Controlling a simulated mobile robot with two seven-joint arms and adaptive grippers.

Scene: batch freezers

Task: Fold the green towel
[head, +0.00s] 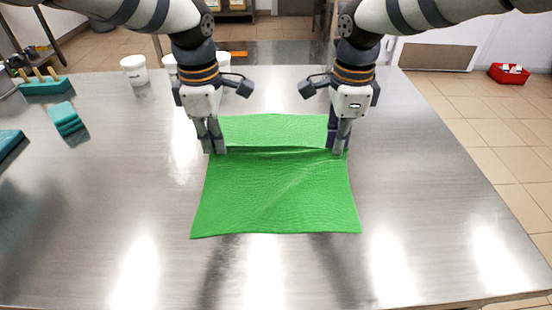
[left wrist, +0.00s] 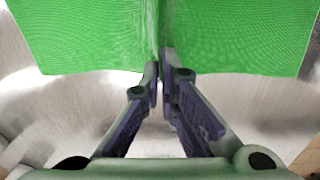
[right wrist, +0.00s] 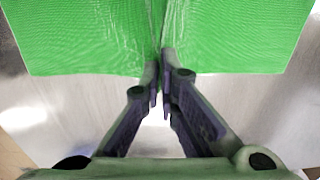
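The green towel (head: 278,195) lies spread on the metal table, with a raised crease running across it between my grippers. My left gripper (head: 217,149) points down at the towel's left edge, at the end of this crease. My right gripper (head: 338,150) points down at the right edge, at the other end. In the left wrist view the fingers (left wrist: 163,75) are close together on a pinched ridge of the towel (left wrist: 80,35). In the right wrist view the fingers (right wrist: 162,75) likewise close on a ridge of the towel (right wrist: 80,35). Fingertips are partly hidden by the cloth.
The metal table (head: 120,180) is clear around the towel. White tubs (head: 134,70) stand at the back left. A teal block (head: 65,118) and a teal holder (head: 44,86) sit at the left. A red bin (head: 508,74) is on the floor at the right.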

